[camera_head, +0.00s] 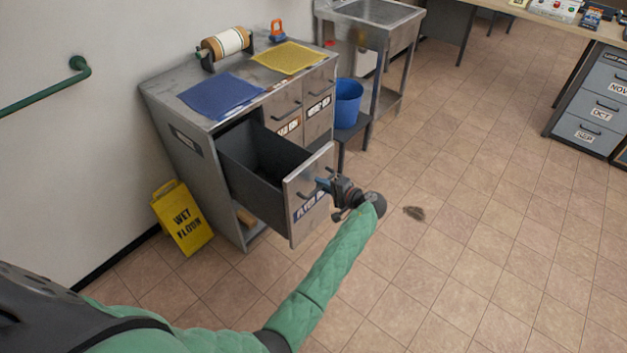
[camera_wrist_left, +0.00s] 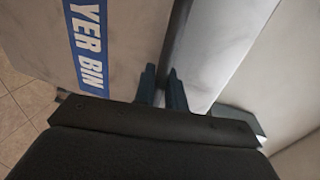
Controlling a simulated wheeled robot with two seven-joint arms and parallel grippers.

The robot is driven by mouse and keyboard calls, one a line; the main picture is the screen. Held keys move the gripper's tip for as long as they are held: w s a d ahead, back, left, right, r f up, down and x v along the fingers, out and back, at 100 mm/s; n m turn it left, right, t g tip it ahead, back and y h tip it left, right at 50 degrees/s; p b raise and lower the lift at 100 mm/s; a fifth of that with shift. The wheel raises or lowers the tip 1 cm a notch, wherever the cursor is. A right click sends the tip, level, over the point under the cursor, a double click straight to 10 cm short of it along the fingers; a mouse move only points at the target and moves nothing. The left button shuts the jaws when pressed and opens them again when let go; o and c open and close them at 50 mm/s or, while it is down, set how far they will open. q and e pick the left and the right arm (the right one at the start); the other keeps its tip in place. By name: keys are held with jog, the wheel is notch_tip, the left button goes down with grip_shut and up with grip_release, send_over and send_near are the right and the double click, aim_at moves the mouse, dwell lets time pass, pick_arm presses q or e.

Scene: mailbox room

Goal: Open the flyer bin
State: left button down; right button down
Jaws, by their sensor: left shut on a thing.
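The flyer bin (camera_head: 308,197) is a metal-fronted drawer with a dark, empty-looking inside, pulled well out of the grey cabinet (camera_head: 222,122). Its blue label, partly hidden by my gripper in the head view, reads "YER BIN" in the left wrist view (camera_wrist_left: 86,45). My left gripper (camera_head: 328,185) is at the drawer's front, shut on the dark bar handle (camera_wrist_left: 176,45). In the left wrist view its two fingers (camera_wrist_left: 163,88) stand on either side of the handle. My right gripper is not in view.
Two labelled, closed drawers sit right of the flyer bin. A yellow wet-floor sign (camera_head: 182,218) stands left of the cabinet. A blue bucket (camera_head: 348,103) is by the metal sink (camera_head: 375,14).

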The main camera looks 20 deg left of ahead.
pick_arm(q)
jog(key=shift+v, duration=0.8)
jog(key=shift+f, duration=0.2)
jog(key=c, duration=1.5)
grip_release()
jog(key=shift+c, duration=0.2)
